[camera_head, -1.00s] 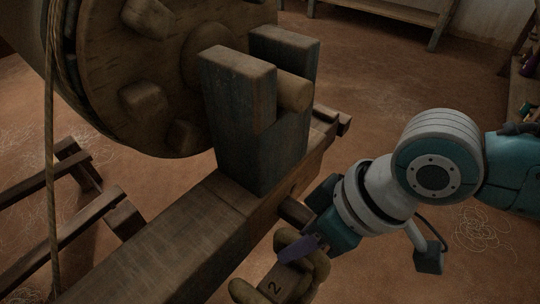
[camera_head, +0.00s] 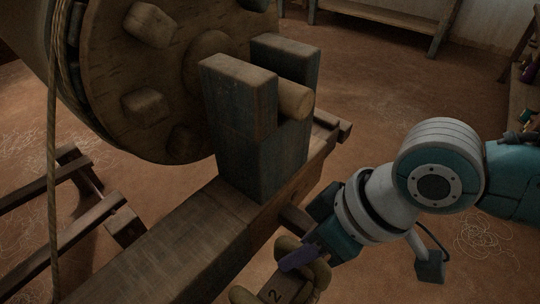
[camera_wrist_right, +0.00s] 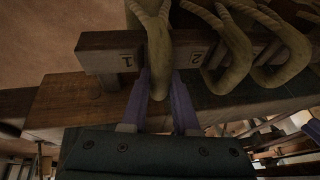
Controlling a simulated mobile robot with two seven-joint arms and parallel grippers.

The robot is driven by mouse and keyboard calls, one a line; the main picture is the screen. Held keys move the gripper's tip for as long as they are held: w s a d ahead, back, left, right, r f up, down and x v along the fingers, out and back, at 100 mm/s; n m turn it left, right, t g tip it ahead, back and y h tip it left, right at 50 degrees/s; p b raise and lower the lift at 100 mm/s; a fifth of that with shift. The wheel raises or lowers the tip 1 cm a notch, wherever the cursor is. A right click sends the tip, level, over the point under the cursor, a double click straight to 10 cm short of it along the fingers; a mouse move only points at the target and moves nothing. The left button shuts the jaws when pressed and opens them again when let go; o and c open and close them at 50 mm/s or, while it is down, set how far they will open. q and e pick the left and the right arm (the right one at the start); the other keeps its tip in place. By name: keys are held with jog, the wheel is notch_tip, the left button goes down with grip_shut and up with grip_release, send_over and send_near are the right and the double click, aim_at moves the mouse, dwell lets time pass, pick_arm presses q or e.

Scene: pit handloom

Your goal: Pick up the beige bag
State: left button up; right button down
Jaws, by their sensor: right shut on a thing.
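In the right wrist view, my right gripper (camera_wrist_right: 163,104) has its two purple fingers on either side of the beige bag (camera_wrist_right: 159,50), a soft, thick loop hanging over a wooden bar beside the label 1. The fingers are shut on its lower part. In the head view, the right gripper (camera_head: 300,257) is at the bag (camera_head: 287,244), which is partly hidden behind the purple finger. My left gripper is not in view.
More beige loops (camera_wrist_right: 235,50) hang close on the right along the numbered wooden bar (camera_wrist_right: 105,50). A heavy wooden beam (camera_head: 170,245) with an upright post (camera_head: 238,100) and a large wooden drum (camera_head: 105,75) stand to the left. The earthen floor (camera_head: 380,110) beyond is open.

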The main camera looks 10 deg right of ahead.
jog(key=shift+r, duration=0.15)
jog(key=shift+w+r+p, duration=0.1)
jog(key=shift+r+p, duration=0.95)
jog(key=shift+r, duration=0.8)
jog(key=shift+s+d+f, duration=0.15)
jog(key=shift+s+d, duration=0.2)
jog(key=shift+d, duration=0.25)
jog(key=s+d, duration=0.3)
jog(key=d, duration=0.4)
jog(key=s+d, duration=0.4)
jog(key=d, duration=0.4)
jog(key=shift+s, duration=0.25)
jog(key=shift+a, duration=0.1)
